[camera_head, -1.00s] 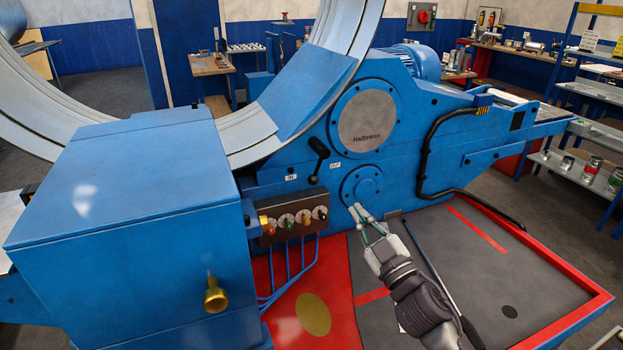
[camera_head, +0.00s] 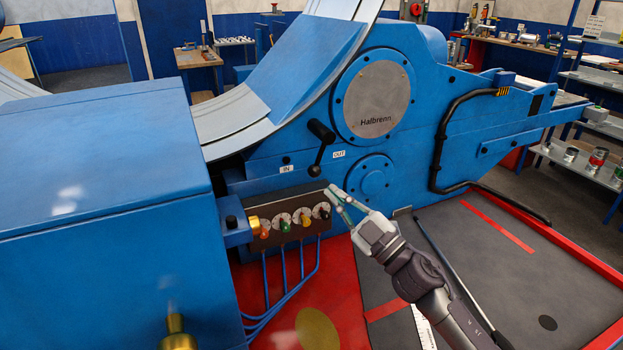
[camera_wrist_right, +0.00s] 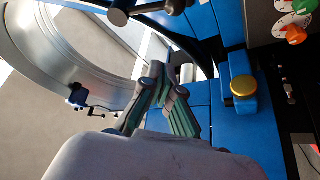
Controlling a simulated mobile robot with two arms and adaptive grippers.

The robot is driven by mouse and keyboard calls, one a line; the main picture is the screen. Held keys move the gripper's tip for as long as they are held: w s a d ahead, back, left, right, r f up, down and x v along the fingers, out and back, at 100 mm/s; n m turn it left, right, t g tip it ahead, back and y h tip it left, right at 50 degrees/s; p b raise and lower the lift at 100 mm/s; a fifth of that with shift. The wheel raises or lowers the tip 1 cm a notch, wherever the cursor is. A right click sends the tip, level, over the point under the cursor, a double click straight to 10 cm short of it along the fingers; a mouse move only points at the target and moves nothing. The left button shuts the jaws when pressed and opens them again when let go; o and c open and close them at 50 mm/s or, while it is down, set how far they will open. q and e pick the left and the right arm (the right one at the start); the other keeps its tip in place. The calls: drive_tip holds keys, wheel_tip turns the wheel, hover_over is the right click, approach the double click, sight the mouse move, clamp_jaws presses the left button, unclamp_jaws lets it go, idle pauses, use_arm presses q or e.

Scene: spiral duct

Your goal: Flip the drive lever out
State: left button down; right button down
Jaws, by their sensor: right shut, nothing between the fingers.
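The drive lever (camera_head: 321,131) is a dark rod with a black ball knob on the blue machine's front, below the large Halbrenn disc. My right gripper (camera_head: 334,191) is shut and empty, below and slightly right of the lever's base, near the right end of the knob panel. In the right wrist view, my right gripper (camera_wrist_right: 168,85) has its fingers together. What looks like the lever (camera_wrist_right: 145,11) crosses the top edge there, apart from the fingers. My left gripper is not in view.
The knob panel (camera_head: 290,219) with several coloured knobs juts out beside my right gripper. A round hub (camera_head: 373,177) sits on the machine to its right. A large blue cabinet (camera_head: 100,200) fills the left. The grey floor mat (camera_head: 490,270) at right is mostly clear.

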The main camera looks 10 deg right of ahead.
drive_tip(key=p+x, duration=0.3)
drive_tip(key=x, duration=0.8)
drive_tip(key=d+f, duration=0.2)
drive_tip(key=f, duration=0.1)
drive_tip(key=shift+w+d+f+b, duration=0.15)
drive_tip(key=shift+d+b, duration=0.25)
